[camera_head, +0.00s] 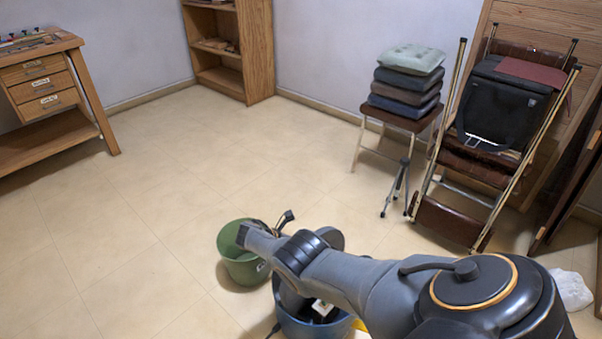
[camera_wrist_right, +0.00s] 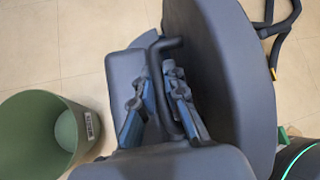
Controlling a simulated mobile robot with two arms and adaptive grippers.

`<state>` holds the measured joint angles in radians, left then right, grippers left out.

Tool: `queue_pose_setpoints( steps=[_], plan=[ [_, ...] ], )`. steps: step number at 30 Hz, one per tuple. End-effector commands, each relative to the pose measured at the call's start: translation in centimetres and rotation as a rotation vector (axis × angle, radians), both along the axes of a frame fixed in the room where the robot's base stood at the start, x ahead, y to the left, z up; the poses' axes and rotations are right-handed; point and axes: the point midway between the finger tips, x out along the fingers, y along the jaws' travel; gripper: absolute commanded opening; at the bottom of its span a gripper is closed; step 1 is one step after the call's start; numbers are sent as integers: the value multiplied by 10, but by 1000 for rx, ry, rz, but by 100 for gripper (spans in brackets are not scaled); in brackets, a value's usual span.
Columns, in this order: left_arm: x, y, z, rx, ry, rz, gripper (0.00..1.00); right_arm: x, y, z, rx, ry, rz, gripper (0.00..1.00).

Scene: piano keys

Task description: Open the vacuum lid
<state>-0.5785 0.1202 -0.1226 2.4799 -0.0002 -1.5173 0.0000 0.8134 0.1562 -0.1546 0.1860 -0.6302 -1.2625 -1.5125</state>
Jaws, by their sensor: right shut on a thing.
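The vacuum's blue tub (camera_head: 308,329) stands on the floor at the bottom of the head view, largely hidden under my right arm. In the right wrist view, a large dark grey rounded lid (camera_wrist_right: 215,50) fills the middle, and a black bent handle (camera_wrist_right: 172,45) runs down it. My right gripper (camera_wrist_right: 163,100) has its blue-padded fingers on either side of this handle and is shut on it. In the head view my arm hides the fingers and most of the lid. My left gripper is in neither view.
A green bucket (camera_head: 237,262) stands close beside the vacuum; it also shows in the wrist view (camera_wrist_right: 35,135). A black hose (camera_wrist_right: 285,30) lies to the right there. A stool with cushions (camera_head: 400,108) and folded chairs (camera_head: 480,165) stand behind. The floor at left is clear.

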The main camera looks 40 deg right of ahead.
Motion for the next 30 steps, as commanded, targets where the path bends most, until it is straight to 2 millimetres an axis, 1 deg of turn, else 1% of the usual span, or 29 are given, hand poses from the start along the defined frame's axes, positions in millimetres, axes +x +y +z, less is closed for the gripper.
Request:
queue_pose_setpoints(
  steps=[9, 10, 11, 23, 30],
  plan=[
    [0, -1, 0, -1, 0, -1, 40, -2, -2, 0, -4, 5, -2, 0],
    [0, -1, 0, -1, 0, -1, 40, -2, -2, 0, -4, 5, -2, 18],
    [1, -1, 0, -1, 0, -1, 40, -2, -2, 0, -3, 5, -2, 22],
    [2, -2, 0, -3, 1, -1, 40, -1, 1, 0, -1, 2, 0, 22],
    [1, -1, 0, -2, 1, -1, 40, 4, 11, 9, -3, -2, 0, 22]
  ],
)
